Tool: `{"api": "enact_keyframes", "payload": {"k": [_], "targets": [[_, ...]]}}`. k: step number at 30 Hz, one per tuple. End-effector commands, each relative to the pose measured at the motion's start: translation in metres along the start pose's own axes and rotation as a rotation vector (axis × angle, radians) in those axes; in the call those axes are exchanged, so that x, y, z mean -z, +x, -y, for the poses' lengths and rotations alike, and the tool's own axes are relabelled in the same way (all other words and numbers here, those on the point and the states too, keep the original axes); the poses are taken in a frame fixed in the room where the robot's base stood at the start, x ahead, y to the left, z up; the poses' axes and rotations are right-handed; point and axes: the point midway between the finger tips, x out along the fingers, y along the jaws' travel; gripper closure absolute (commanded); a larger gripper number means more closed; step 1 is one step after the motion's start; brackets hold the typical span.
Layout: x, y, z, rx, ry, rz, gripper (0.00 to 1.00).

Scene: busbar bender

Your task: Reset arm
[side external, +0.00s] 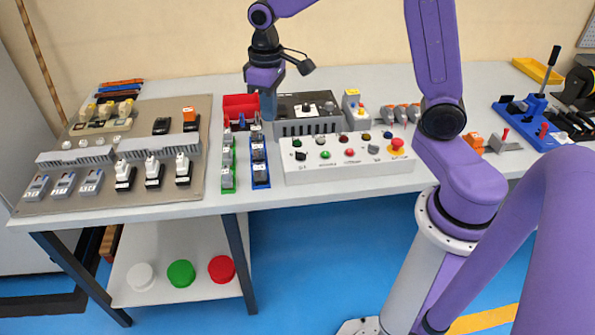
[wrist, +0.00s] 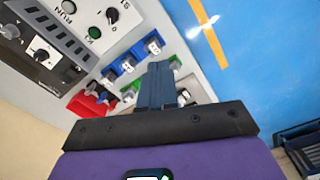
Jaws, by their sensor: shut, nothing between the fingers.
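My gripper (side external: 268,108) points down near the red bin, above the back end of the blue rail in the side view. In the wrist view my gripper (wrist: 157,75) has its dark fingers together with nothing between them. The blue rail (side external: 260,165) and the green rail (side external: 228,170) carry small modules and lie side by side at the bench's middle. The blue modules also show beyond the fingers in the wrist view (wrist: 128,65). Whether the fingertips touch anything is hard to tell.
A red bin (side external: 240,104) and a dark control unit (side external: 308,118) stand close to my gripper. A white button panel (side external: 345,160) lies to the right. A grey board (side external: 110,195) with breakers is at left. A blue lever tool (side external: 528,122) stands far right.

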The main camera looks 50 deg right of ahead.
Motion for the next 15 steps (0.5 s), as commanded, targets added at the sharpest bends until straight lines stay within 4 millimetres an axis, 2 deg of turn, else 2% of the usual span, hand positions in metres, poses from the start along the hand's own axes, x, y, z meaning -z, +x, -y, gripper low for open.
{"api": "enact_keyframes", "payload": {"k": [1, 6, 10, 15], "targets": [[-0.015, -0.004, 0.016, 0.001, -0.054, -0.003, 1.00], [-0.066, -0.013, 0.059, 0.004, -0.224, -0.006, 1.00], [-0.109, -0.016, 0.083, 0.007, -0.355, -0.009, 1.00], [-0.168, -0.015, 0.101, 0.012, -0.523, -0.013, 1.00]]}}
